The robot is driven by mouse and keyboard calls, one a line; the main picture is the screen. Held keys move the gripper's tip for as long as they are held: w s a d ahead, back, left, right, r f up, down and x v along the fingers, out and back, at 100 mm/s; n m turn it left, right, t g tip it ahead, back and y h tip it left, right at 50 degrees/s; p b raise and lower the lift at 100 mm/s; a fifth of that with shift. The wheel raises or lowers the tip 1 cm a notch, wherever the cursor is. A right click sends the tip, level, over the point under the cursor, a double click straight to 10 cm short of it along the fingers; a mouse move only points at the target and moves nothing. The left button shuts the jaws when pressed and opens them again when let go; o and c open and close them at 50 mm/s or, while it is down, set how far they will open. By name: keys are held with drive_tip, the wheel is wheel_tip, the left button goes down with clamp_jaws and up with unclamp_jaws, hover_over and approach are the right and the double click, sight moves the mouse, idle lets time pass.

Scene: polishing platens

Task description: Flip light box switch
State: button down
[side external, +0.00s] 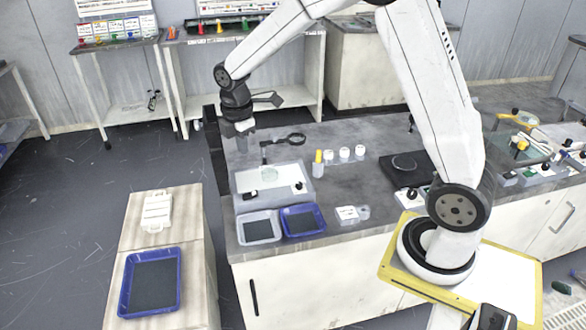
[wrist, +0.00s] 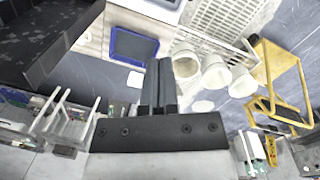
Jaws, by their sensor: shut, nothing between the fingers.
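The light box (side external: 251,182) is a flat white panel with a grey rim on the dark bench top in the side view. A clear round dish (side external: 269,174) lies on it. A small black switch (side external: 299,187) sits near its right front corner. My gripper (side external: 245,131) hangs above and behind the box's left side, apart from it and from the switch. In the wrist view my gripper (wrist: 159,64) has its two dark fingers together with nothing held. I cannot make out the light box or switch in the wrist view.
A magnifier (side external: 290,139) on a stand rises behind the box. A yellow-capped bottle (side external: 318,163) and white jars (side external: 344,154) stand to its right. A grey tray (side external: 243,229) and a blue tray (side external: 286,221) lie in front. A side cabinet holds another blue tray (side external: 130,302).

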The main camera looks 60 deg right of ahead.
sight(254, 193)
drive_tip(key=w+d+n+g, duration=0.2)
drive_tip(key=w+d+n, duration=0.4)
drive_tip(key=w+n, duration=0.4)
drive_tip(key=shift+r+n+h, duration=0.15)
drive_tip(key=shift+n+h, duration=0.25)
drive_tip(key=shift+n, duration=0.9)
drive_tip(key=s+d+f, duration=0.1)
drive_tip(key=f, duration=0.6)
drive_tip(key=s+d+f, duration=0.1)
drive_tip(key=f, duration=0.7)
drive_tip(key=s+d+f, duration=0.1)
drive_tip(key=f, duration=0.7)
drive_tip(key=shift+s+d+f, duration=0.2)
drive_tip(key=shift+s+f, duration=0.05)
